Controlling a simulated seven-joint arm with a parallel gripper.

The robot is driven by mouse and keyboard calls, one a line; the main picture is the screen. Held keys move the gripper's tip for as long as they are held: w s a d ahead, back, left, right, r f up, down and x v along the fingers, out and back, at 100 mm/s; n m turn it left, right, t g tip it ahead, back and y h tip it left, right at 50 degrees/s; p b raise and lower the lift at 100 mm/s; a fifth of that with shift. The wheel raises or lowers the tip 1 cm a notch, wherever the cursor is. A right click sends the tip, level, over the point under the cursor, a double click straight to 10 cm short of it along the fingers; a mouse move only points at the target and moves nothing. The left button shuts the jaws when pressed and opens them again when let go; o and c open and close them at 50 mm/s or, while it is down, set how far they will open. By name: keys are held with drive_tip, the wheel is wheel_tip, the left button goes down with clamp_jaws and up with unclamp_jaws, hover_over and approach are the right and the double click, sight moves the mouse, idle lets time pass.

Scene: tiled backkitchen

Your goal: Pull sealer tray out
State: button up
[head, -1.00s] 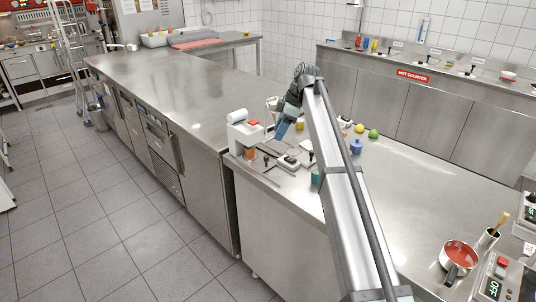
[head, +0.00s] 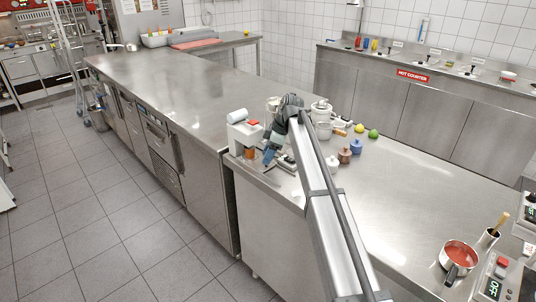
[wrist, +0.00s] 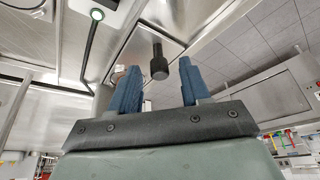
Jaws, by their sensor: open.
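The sealer (head: 240,133) is a white machine with a red button, standing at the counter's left edge in the head view. The tray is largely hidden there by my gripper (head: 268,157), which is low in front of the machine. In the wrist view, a black knob-like handle (wrist: 158,67) sticks out from a flat metal part (wrist: 150,40) that appears to be the tray. My gripper (wrist: 158,82) has two blue fingers spread apart, one on each side of the handle. The handle shows between them with gaps on both sides, so the fingers are not closed on it.
An orange cup (head: 250,153) stands at the sealer. White pots (head: 321,112), a brown jar (head: 345,155), a blue jar (head: 356,146) and round fruits (head: 373,133) stand to the right. The front counter (head: 400,195) is mostly clear. A red-filled pan (head: 460,254) is far right.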

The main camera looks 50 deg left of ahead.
drive_tip(key=shift+c, duration=0.5)
clamp_jaws()
